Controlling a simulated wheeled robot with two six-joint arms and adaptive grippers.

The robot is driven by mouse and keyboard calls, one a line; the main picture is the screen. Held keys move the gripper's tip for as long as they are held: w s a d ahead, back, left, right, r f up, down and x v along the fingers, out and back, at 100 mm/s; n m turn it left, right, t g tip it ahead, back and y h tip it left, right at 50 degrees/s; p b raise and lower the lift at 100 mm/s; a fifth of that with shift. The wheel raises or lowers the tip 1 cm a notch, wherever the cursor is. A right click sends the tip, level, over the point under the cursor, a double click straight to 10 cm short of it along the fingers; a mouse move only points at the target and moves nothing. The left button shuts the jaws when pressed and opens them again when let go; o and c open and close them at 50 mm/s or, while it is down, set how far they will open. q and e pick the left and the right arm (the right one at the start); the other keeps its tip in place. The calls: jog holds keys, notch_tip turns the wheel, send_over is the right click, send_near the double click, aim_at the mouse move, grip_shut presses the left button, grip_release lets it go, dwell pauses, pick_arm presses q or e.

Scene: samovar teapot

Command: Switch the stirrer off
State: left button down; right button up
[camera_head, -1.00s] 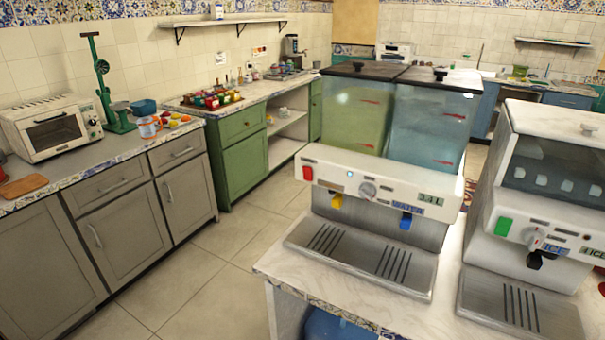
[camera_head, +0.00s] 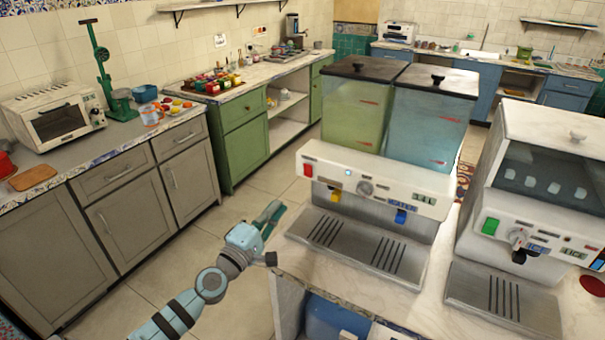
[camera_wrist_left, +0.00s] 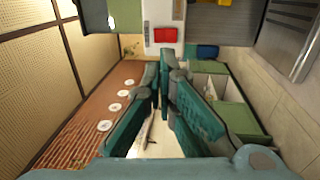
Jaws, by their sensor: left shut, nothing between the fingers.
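The two-tank drink dispenser (camera_head: 375,180) stands on a marble-topped counter, with a green-tinted tank (camera_head: 358,110) and a blue-tinted tank (camera_head: 428,125). Its white front panel carries a red switch (camera_head: 307,170) at the left end, a small lit blue light (camera_head: 347,174) and a round grey knob (camera_head: 365,187). No label reading stirrer is legible. My left gripper (camera_head: 275,212) is shut and empty, below and left of the red switch, apart from the panel. In the left wrist view, the red switch (camera_wrist_left: 164,34) shows beyond my left fingertips (camera_wrist_left: 165,72). My right gripper is out of view.
An ice machine (camera_head: 545,190) stands close to the dispenser's right. The dispenser's drip tray (camera_head: 355,250) juts out below the panel. Grey cabinets (camera_head: 125,220) line the left wall, with open tiled floor (camera_head: 215,225) between them and the counter.

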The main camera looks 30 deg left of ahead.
aim_at(308, 170)
pick_arm(q)
jog(key=shift+w+f, duration=0.1)
jog(key=w, duration=0.4)
jog(key=w+r+b, duration=0.1)
jog(key=w, duration=0.8)
jog(key=shift+w+a+r, duration=0.15)
jog(key=shift+w+r, duration=0.1)
jog(key=shift+w, duration=0.15)
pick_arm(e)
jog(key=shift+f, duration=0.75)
